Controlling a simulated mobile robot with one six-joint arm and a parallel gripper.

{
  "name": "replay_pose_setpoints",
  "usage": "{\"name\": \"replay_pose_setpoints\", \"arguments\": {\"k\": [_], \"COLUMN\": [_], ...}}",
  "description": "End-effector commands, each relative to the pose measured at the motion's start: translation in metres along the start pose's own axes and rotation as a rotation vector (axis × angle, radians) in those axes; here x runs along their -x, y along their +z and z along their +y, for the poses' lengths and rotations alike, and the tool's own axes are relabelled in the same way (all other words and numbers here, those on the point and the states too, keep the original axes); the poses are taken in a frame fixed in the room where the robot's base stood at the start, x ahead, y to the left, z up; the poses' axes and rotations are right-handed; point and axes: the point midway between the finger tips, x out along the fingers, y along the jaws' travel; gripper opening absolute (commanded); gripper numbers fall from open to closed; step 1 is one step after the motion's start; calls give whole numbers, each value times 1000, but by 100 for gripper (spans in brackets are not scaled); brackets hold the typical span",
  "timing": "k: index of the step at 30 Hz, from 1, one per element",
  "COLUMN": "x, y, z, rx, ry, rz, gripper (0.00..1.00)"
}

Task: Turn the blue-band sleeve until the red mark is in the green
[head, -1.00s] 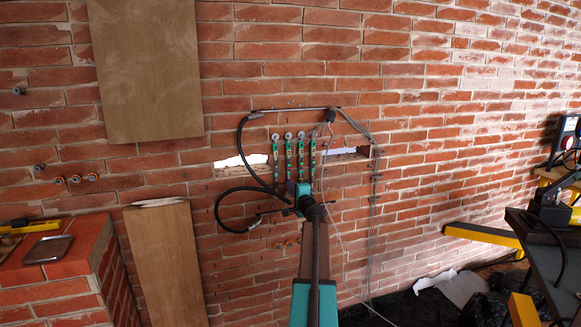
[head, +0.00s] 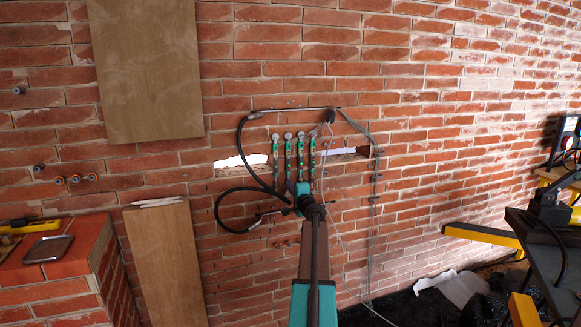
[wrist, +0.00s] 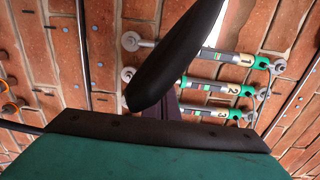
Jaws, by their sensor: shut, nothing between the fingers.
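Several upright grey and green rods (head: 301,160) hang side by side on the brick wall, across a slot. In the wrist view, rods labelled 1 (wrist: 238,59), 2 (wrist: 223,90) and 3 (wrist: 214,113) show pale labels and green parts. I cannot make out a blue band, a red mark or a green zone on any sleeve. My gripper (head: 304,190) is at the lower ends of the rods in the head view. It is shut and holds nothing. Its dark fingers (wrist: 165,106) are partly hidden in the wrist view by a large black curved part. Whether they touch a rod is unclear.
Black hoses (head: 240,150) loop left of the rods, and thin grey cables (head: 372,190) hang to their right. Wooden boards (head: 150,70) lean or hang at the left. A yellow bar (head: 482,235) and dark equipment stand at the right.

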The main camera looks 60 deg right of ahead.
Motion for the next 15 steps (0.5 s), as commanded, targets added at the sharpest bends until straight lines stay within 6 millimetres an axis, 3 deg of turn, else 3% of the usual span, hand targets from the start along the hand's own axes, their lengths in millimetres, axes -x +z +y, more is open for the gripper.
{"name": "replay_pose_setpoints", "arguments": {"k": [15], "x": [-1], "y": [-7], "z": [-1], "rx": [0], "ry": [-2], "rz": [1], "gripper": [0]}}
